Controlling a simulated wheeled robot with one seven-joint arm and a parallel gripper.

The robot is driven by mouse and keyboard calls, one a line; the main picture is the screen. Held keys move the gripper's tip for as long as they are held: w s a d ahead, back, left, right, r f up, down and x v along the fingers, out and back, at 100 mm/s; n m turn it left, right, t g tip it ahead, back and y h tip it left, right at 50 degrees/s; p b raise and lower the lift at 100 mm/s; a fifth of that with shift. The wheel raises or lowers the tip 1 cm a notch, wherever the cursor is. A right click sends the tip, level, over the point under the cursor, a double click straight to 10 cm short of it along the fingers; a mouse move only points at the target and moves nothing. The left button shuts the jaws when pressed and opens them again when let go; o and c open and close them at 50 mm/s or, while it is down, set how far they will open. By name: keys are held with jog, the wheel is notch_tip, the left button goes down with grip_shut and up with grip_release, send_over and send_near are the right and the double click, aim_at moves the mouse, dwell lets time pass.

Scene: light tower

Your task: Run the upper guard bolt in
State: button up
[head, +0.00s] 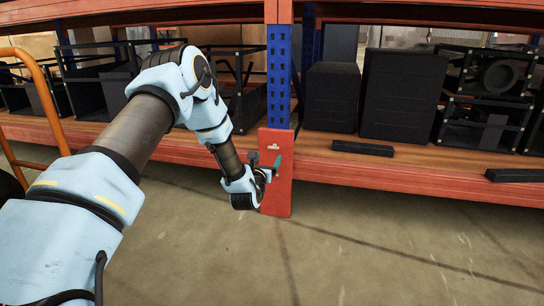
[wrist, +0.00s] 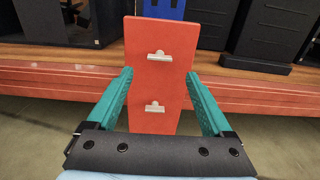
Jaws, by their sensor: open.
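The red guard plate (wrist: 140,82) covers the foot of the rack's blue upright, and it also shows in the head view (head: 281,200). The upper guard bolt (wrist: 159,56) is a pale grey piece with a wide, flat bar, lying crosswise near the plate's top. It also shows in the head view (head: 273,147). A similar lower bolt (wrist: 155,106) sits below it. My gripper (wrist: 159,73) is open, with one teal finger towards each side of the plate and nothing between them. The upper bolt appears just beyond the fingertips. In the head view, my gripper (head: 275,165) hides the lower bolt.
The blue upright (head: 279,75) rises above the plate. Orange shelf beams (head: 420,182) run to both sides, bearing black boxes (head: 403,95) and open black frames. An orange rail (head: 42,95) stands at the left. The concrete floor (head: 380,250) in front is clear.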

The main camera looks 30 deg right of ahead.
aim_at(272, 148)
jog(key=b+x, duration=0.2)
jog(key=x, duration=0.5)
jog(key=shift+w, duration=0.1)
jog(key=shift+c, duration=0.2)
grip_shut()
dwell(0.4)
jog(key=shift+m, duration=0.3)
